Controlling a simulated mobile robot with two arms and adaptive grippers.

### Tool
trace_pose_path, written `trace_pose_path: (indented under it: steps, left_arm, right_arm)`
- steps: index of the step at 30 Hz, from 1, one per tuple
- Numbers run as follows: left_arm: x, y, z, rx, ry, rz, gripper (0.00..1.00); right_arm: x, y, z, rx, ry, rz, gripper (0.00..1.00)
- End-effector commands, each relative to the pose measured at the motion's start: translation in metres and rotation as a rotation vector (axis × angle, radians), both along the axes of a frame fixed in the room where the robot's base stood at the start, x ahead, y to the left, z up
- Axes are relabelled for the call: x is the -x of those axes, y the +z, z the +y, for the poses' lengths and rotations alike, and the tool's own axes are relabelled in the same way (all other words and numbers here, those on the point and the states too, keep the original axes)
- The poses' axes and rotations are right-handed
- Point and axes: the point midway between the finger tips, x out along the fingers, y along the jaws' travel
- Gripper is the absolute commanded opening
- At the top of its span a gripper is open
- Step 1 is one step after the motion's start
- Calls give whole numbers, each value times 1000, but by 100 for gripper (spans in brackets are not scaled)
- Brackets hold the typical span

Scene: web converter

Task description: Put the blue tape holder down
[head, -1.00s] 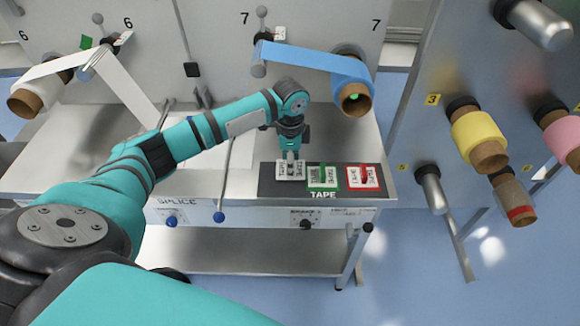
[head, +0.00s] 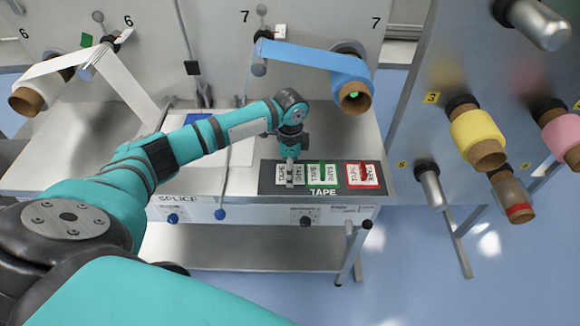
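My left gripper (head: 290,182) points straight down over the left slot of the dark tape tray (head: 335,192). Its fingers look narrow and close together, but I cannot tell whether they are open or shut. White lettered label pieces (head: 283,172) show on both sides of the fingers, low at the tray. I cannot make out a blue tape holder there; the gripper covers the middle of that slot. The green-edged tape holder (head: 322,175) and the red-edged tape holder (head: 362,175) lie to its right. My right gripper is not in view.
The splice table (head: 355,140) is mostly bare behind the tray. A blue roll (head: 350,82) and a white roll (head: 40,90) hang at the back, their webs slanting. Yellow (head: 475,135) and pink rolls (head: 562,135) stick out at the right. A small blue patch (head: 203,97) shows at the table's back.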

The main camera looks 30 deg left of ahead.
Motion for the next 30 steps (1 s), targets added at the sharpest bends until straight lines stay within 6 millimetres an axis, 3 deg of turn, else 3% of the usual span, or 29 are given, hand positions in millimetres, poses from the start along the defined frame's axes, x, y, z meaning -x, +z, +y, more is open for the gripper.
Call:
trace_pose_path:
  steps: [5, 15, 21, 30]
  left_arm:
    - [-1, 11, 0, 0, -1, -4, 75]
    - [-2, 81, 0, 1, 0, -6, 75]
    - [-1, 112, 0, 0, 0, -2, 75]
    - [0, 123, 0, 1, 0, 1, 75]
  right_arm:
    - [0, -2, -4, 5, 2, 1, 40]
    - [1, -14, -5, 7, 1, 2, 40]
    - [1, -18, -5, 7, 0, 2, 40]
    - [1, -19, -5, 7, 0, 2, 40]
